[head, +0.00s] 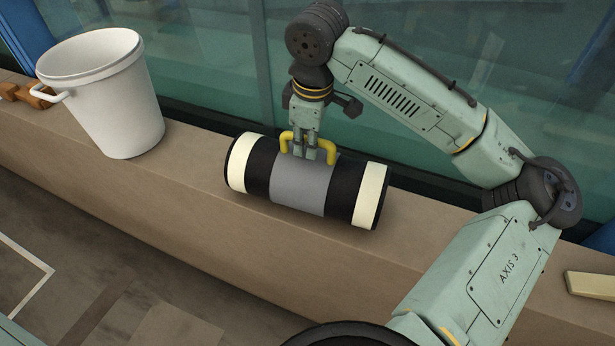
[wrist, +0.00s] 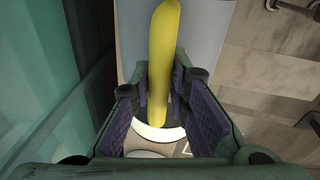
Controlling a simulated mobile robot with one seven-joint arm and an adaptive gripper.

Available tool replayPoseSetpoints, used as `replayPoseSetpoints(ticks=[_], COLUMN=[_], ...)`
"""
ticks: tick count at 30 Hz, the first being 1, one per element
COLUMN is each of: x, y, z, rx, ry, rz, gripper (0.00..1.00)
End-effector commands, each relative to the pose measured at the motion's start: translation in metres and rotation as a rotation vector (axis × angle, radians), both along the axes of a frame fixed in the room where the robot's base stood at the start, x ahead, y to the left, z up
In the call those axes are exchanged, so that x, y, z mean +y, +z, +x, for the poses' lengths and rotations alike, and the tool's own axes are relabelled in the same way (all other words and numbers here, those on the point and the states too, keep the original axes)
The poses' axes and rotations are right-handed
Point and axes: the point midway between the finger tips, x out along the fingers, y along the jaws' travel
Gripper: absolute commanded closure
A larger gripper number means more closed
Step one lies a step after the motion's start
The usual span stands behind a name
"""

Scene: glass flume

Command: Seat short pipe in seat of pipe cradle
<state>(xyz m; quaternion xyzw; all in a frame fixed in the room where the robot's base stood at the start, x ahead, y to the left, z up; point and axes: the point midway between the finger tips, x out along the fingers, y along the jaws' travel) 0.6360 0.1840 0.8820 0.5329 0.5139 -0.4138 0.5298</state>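The short pipe (head: 298,184) is a thick cylinder with a grey middle, black bands and cream ends. It lies lengthwise along the ledge in the head view; whether it touches the ledge is unclear. A yellow handle (head: 331,148) stands on its top. My gripper (head: 311,155) points down at the handle from above. In the wrist view the handle (wrist: 164,62) runs between my fingers (wrist: 163,100), which look closed on its sides. The grey body (wrist: 205,25) shows beneath. I cannot make out the pipe cradle in either view.
A white bucket (head: 118,115) stands on the ledge (head: 190,200) to the left, with orange-brown pieces (head: 42,97) behind it. A pale yellow block (head: 590,286) lies at the far right. Glass panels (head: 210,60) rise behind the ledge. The ledge between bucket and pipe is clear.

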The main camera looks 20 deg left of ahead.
Motion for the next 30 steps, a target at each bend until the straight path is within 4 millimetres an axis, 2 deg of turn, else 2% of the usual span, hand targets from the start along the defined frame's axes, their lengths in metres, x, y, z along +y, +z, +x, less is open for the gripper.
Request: replayPoseSetpoints(ticks=[6, 30], x=[0.0, 0.0], y=[0.0, 0.0014], z=[-0.0001, 0.0003], rx=[0.0, -0.002], ry=[0.0, 0.0], rz=[0.0, 0.001], gripper=[1.0, 1.0])
